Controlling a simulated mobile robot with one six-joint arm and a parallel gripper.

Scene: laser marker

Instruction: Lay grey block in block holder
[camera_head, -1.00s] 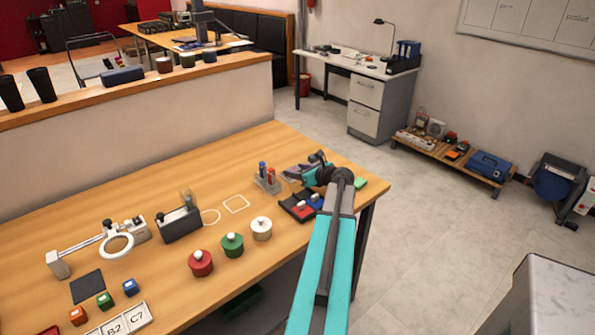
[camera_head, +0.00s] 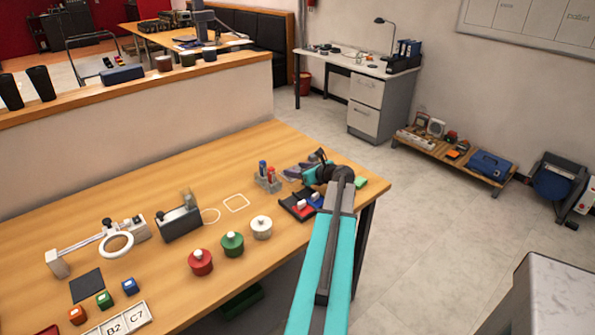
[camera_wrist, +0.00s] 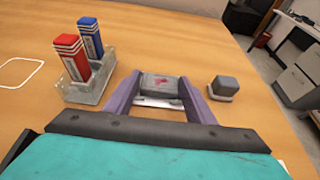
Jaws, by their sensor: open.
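My gripper (camera_wrist: 161,84) is open, with its two purple-grey fingers pointing away over the table. A grey block (camera_wrist: 160,86) with a pinkish mark on top sits between the fingers, with a pale flat piece below it. I cannot tell whether the fingers touch it. In the head view my gripper (camera_head: 297,171) is at the far right end of the table, partly hidden by my wrist. A black tray (camera_head: 289,203) with red and blue blocks, possibly the block holder, lies below my wrist.
A clear stand (camera_wrist: 92,88) with a red and a blue marker is left of my gripper; it also shows in the head view (camera_head: 268,184). White (camera_head: 261,229), green (camera_head: 232,244) and red (camera_head: 200,262) knobbed pots stand nearer. A green block (camera_head: 361,183) lies near the right edge.

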